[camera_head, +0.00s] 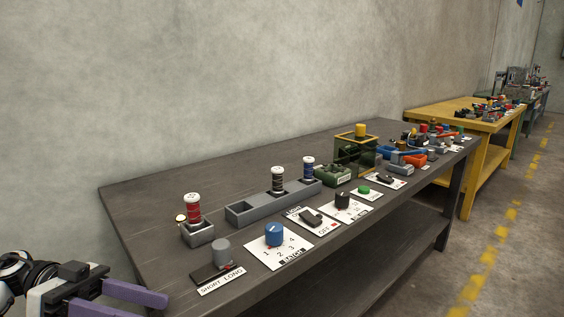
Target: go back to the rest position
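My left gripper (138,308) is in the bottom left corner, off the table's near left edge. Its two purple fingers are apart, with nothing visible between them; the lower finger is partly cut off by the frame. My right gripper is not in view. A spool wound in red (193,210) with white flanges stands upright in a small grey holder (199,236) at the left of the table. A dark-wound spool (278,181) and a blue-wound spool (308,169) stand upright in a long grey tray (242,214), whose left compartment looks empty.
The dark table (140,205) carries a grey knob (221,252), a blue dial (274,234), switches on white cards and a green box with a yellow rim (356,150). A yellow table (425,111) stands beyond. The dark table's left end is clear.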

